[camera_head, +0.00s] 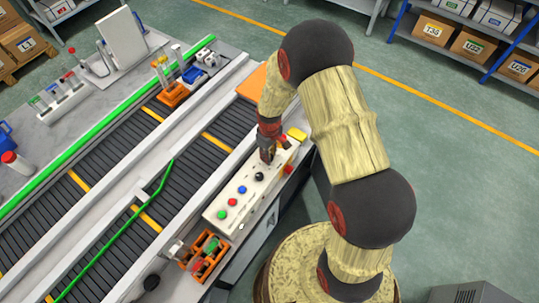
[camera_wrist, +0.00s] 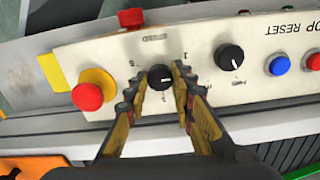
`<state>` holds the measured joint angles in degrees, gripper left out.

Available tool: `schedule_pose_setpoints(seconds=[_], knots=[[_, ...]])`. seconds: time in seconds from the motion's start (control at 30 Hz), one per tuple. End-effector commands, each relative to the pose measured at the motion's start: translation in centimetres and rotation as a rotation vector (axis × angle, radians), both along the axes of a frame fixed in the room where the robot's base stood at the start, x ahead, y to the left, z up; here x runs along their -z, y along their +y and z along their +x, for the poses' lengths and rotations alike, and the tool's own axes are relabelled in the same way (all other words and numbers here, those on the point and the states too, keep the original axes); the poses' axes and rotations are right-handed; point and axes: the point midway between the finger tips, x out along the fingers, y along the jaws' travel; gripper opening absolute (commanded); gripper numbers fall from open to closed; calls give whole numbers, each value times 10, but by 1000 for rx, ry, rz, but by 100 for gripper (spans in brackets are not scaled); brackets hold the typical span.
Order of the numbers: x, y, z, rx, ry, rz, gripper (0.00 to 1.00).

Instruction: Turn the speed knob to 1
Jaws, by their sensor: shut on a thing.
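The speed knob (camera_wrist: 160,77) is a small round black knob on the white control panel (camera_wrist: 215,100), under an upside-down SPEED label in the wrist view. Small scale marks surround it; one at the upper right looks like a 1. A light mark shows on the knob, but I cannot tell which number it points to. My gripper (camera_wrist: 157,82) has its fingers on the left and right sides of the knob, closed on it. In the head view my gripper (camera_head: 267,157) reaches down onto the panel (camera_head: 233,183) and hides the knob.
A second black knob (camera_wrist: 230,57) sits right of the gripper, then blue (camera_wrist: 280,65) and red (camera_wrist: 314,62) buttons. A red mushroom button (camera_wrist: 88,96) on yellow stands left, and another red part (camera_wrist: 131,18) at the panel edge. A roller conveyor (camera_head: 105,150) runs alongside.

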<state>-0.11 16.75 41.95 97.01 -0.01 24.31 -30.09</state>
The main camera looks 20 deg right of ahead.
Motion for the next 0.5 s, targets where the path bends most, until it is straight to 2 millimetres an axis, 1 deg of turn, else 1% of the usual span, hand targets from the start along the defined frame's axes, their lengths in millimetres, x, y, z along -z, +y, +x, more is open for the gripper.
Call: schedule_pose_setpoints(seconds=[0.2,0.5], knots=[[-1,0,2,-194,-4,0,0],[-1,0,2,-396,-4,0,0]])
